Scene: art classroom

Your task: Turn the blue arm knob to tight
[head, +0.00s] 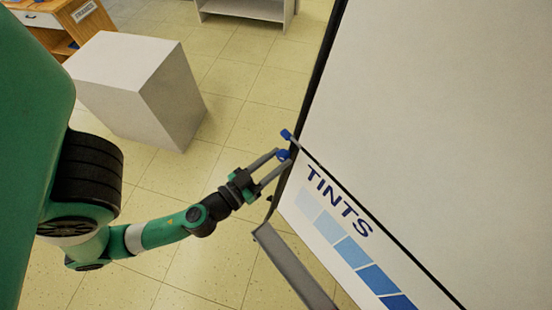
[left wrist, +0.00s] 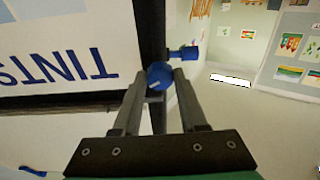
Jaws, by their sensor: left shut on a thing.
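My left gripper (head: 282,157) reaches from the left to the edge of a white board with a dark frame. Its fingers are shut on a blue knob (head: 284,154), one finger on each side. In the left wrist view this blue knob (left wrist: 159,75) sits between the fingertips and shows a short pale line on its face. A second blue knob (head: 286,134) sticks out just beyond it; it also shows in the left wrist view (left wrist: 184,53), right of the fingers. No tight marking can be read. My right gripper is not in view.
The white board (head: 440,90) fills the right side, with a TINTS chart (head: 340,235) on it and a grey ledge (head: 293,265) below. A white block (head: 140,85) stands on the tiled floor at left. Floor between block and board is clear.

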